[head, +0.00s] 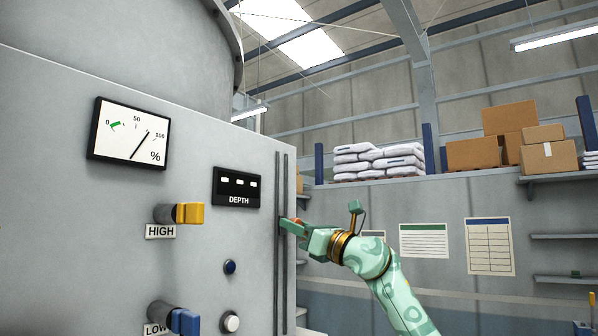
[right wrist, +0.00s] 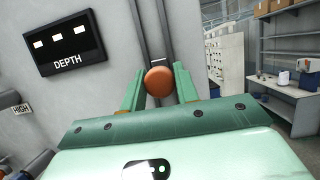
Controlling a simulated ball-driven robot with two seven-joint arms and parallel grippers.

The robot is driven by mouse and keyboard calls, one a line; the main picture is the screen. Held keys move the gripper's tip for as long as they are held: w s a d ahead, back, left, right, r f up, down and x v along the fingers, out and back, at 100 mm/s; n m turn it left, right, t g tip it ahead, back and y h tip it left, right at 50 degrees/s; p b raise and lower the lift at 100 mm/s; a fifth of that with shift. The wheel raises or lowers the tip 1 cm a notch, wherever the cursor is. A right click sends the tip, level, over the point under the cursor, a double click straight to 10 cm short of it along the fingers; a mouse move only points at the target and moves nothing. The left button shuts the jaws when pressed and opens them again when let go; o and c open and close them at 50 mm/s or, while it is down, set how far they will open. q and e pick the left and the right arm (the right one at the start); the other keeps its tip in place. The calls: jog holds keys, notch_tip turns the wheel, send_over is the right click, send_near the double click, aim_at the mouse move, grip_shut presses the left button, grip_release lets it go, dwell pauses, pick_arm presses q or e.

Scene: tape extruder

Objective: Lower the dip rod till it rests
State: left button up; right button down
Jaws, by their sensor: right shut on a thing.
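The dip rod's round orange-brown knob (right wrist: 160,81) sits between the two green fingers of my right gripper (right wrist: 158,88), which is shut on it. In the head view my right gripper (head: 291,225) reaches in from the right to the machine's edge, and only a little of the knob shows. Two dark vertical rails (head: 281,180) run up the panel behind the gripper. The rod itself is mostly hidden; I cannot tell where its lower end is. The DEPTH display (head: 237,187) shows three white blocks, also in the right wrist view (right wrist: 68,42). My left gripper is not in view.
The grey panel carries a percent gauge (head: 130,133), a yellow HIGH handle (head: 189,213), a blue LOW handle (head: 183,320), a dark blue button (head: 230,267) and a white button (head: 230,321). Shelves with boxes (head: 548,157) stand well behind. The space right of the panel is open.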

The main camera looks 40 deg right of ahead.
jog(key=shift+f+b, duration=1.9)
jog(key=shift+f, duration=0.7)
jog(key=c, duration=1)
grip_release()
jog(key=shift+s+d, duration=0.1)
jog(key=shift+o, duration=0.2)
jog(key=shift+s, duration=0.1)
